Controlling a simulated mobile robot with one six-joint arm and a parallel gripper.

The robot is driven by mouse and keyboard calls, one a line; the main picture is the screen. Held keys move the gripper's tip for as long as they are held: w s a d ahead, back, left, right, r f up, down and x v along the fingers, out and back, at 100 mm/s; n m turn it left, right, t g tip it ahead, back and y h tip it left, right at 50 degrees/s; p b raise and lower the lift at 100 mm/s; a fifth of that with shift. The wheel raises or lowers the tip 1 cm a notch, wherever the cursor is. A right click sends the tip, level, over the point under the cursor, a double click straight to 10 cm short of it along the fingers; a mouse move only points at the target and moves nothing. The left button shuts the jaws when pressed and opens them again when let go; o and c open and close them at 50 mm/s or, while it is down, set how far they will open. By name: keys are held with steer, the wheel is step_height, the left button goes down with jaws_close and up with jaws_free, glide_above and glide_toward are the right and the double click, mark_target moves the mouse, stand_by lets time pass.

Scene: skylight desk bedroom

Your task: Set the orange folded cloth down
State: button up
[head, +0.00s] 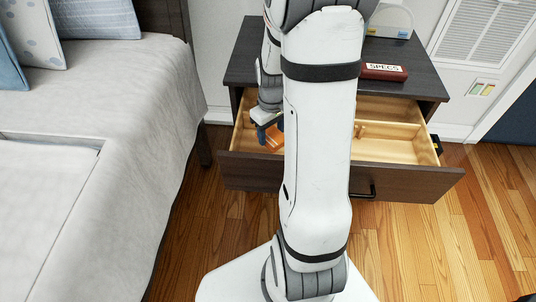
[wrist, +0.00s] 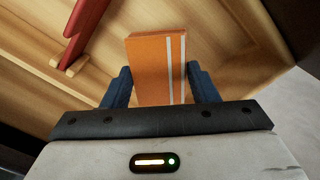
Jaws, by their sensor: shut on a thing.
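The orange folded cloth (wrist: 148,72) has two pale stripes along one side. My gripper (wrist: 160,85) is shut on it, with a dark blue finger on each side in the wrist view. In the head view the gripper (head: 266,133) is low in the left part of the open drawer (head: 400,177), and part of the orange cloth (head: 275,138) shows beside the fingers. My arm hides much of the drawer's middle. I cannot tell whether the cloth touches the drawer floor.
The drawer belongs to a dark nightstand (head: 250,65). A dark red case labelled SPECS (head: 384,72) lies on its top. A red object (wrist: 85,25) shows at upper left in the wrist view. Wooden dividers (head: 362,130) split the drawer. A bed (head: 130,110) stands at left.

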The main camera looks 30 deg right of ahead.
steer(key=shift+f+b, duration=0.95)
steer(key=shift+f, duration=2.4)
steer(key=shift+f, duration=0.1)
steer(key=shift+f, duration=0.15)
steer(key=o, duration=0.9)
steer(key=shift+o, duration=0.2)
